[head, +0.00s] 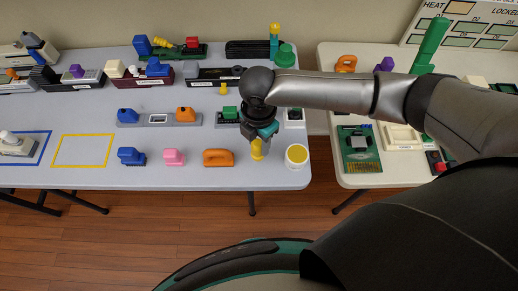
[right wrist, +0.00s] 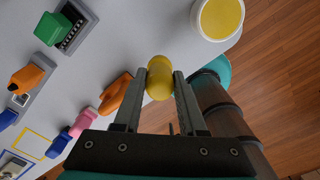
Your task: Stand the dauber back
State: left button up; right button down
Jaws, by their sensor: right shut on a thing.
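The dauber, yellow with a rounded end, shows in the head view (head: 257,150) near the front right of the left table, and in the right wrist view (right wrist: 159,78). My right gripper (head: 259,139) is shut on it from above; in the right wrist view its two fingers (right wrist: 160,92) lie on either side of the dauber. The dauber looks roughly upright; I cannot tell whether its lower end touches the table. A round white pot with a yellow top (head: 296,157) stands just right of it, apart, and also shows in the right wrist view (right wrist: 218,17). My left gripper is not in view.
An orange handle (head: 218,158), a pink block (head: 173,157) and a blue block (head: 131,157) stand in a row left of the dauber. A green block on a dark base (head: 229,113) is behind. The table's front edge is close; a second table (head: 355,179) stands right, across a gap.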

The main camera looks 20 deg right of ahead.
aim_at(259, 151)
jog(key=shift+f, duration=1.8)
jog(key=shift+f, duration=0.1)
jog(key=shift+c, duration=2.4)
grip_release()
jog(key=shift+f+b, duration=0.2)
jog(key=shift+b, duration=0.2)
jog(key=r+p, duration=0.1)
jog(key=r, duration=0.3)
jog(key=r+p, duration=0.1)
jog(key=r, duration=0.4)
jog(key=r+p, duration=0.1)
jog(key=r, duration=0.4)
jog(key=shift+w+a, duration=0.3)
jog(key=shift+a, duration=0.05)
jog(key=shift+r, duration=0.75)
